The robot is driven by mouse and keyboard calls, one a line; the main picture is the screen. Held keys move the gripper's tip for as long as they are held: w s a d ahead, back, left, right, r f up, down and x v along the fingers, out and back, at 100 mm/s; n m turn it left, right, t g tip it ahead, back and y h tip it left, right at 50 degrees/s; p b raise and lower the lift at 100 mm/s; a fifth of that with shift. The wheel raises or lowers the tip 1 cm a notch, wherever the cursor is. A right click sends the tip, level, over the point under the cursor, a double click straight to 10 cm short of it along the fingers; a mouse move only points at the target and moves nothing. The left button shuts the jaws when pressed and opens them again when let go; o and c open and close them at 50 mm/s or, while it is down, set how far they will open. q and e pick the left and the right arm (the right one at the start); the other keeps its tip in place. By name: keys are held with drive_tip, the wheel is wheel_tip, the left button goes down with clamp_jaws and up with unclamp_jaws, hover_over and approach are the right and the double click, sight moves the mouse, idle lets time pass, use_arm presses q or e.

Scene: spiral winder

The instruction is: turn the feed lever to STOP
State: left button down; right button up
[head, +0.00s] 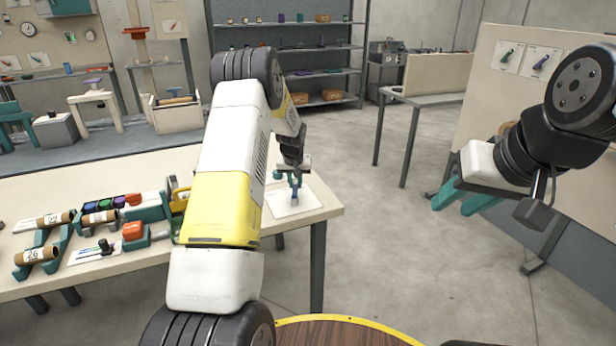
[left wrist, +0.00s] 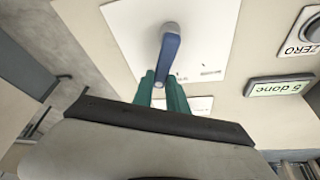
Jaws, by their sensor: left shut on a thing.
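A blue lever (left wrist: 169,55) stands on a white plate (left wrist: 125,25) in the left wrist view. In the head view the plate (head: 306,203) lies at the right end of the table, with the lever (head: 295,197) on it. My left gripper (head: 294,180) is over the plate, shut on the lever. In the left wrist view its teal fingers (left wrist: 160,80) sit on either side of the lever's near end. The small print on the plate is too blurred to read. My right gripper (head: 464,200) is open and empty, in the air at the right.
A display reading "5 done" (left wrist: 280,88) and a ZERO button (left wrist: 312,30) are beside the plate. Cardboard tubes (head: 37,255), colored spools and a dark green lever (head: 105,246) occupy the table's left part. My left arm hides the table's middle. A panel with lever pictures (head: 508,57) stands right.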

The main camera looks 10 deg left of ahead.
sight(293, 191)
use_arm(q)
drive_tip(key=shift+s+a+n+g+y, duration=0.15)
drive_tip(key=shift+a+n+y, duration=0.15)
drive_tip(key=shift+n, duration=0.5)
drive_tip(key=shift+s+a+n+g+y, duration=0.1)
drive_tip(key=shift+a+n+y, duration=0.2)
drive_tip(key=shift+n, duration=0.5)
drive_tip(key=shift+s+a+n+g+y, duration=0.15)
drive_tip(key=shift+a+n+y, duration=0.15)
drive_tip(key=shift+n, duration=0.5)
drive_tip(key=c, duration=1.3)
unclamp_jaws()
drive_tip(key=v, duration=0.7)
drive_tip(key=shift+s+d+r, duration=0.15)
drive_tip(key=shift+r, duration=0.2)
